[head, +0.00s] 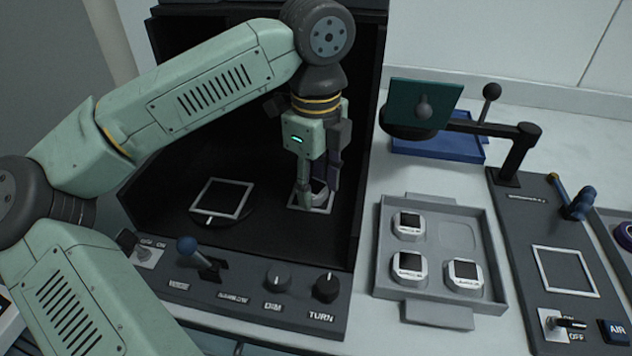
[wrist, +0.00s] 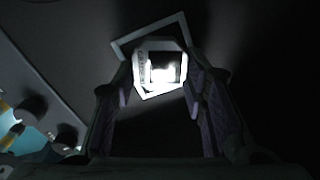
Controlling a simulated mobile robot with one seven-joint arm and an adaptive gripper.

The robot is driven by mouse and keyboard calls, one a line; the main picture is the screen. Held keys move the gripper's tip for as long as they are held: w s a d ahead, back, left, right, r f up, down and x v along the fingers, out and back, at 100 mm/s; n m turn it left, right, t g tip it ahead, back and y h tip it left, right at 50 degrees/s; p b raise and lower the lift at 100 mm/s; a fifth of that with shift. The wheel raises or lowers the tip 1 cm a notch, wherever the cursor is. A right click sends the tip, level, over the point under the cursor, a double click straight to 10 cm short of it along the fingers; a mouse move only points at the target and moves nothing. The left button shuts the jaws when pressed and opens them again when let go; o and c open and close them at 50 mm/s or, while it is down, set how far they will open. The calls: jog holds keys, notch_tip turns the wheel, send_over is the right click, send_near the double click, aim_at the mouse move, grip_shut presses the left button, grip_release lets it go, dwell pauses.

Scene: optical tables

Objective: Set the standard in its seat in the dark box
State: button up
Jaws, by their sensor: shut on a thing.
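The dark box (head: 260,245) stands open at the front, with my arm reaching inside. My gripper (head: 318,192) points down over a pale square frame (head: 325,207) on the box floor, right of the middle. It is shut on the standard (head: 320,188), a white block with a dark square window. The wrist view shows the standard (wrist: 142,68) between the fingertips, brightly lit, over the square outline (wrist: 178,22). The standard looks turned relative to the outline. Whether it touches the floor I cannot tell. A second square outline (head: 222,198) lies on a round plate to the left.
A control panel with a lever (head: 188,246) and knobs (head: 326,287) runs along the box front. A grey tray (head: 440,300) with several similar white blocks lies to the right. A black stand holds a teal plate (head: 424,106) behind it.

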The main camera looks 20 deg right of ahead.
aim_at(316, 189)
jog(key=shift+s+f+b, duration=0.15)
jog(key=shift+f+b, duration=0.2)
jog(key=shift+f, duration=0.2)
jog(key=o, duration=1.2)
jog(key=shift+f, duration=0.15)
notch_tip(316, 189, up, 14)
jog(key=shift+f+p, duration=0.15)
jog(key=shift+p, duration=0.5)
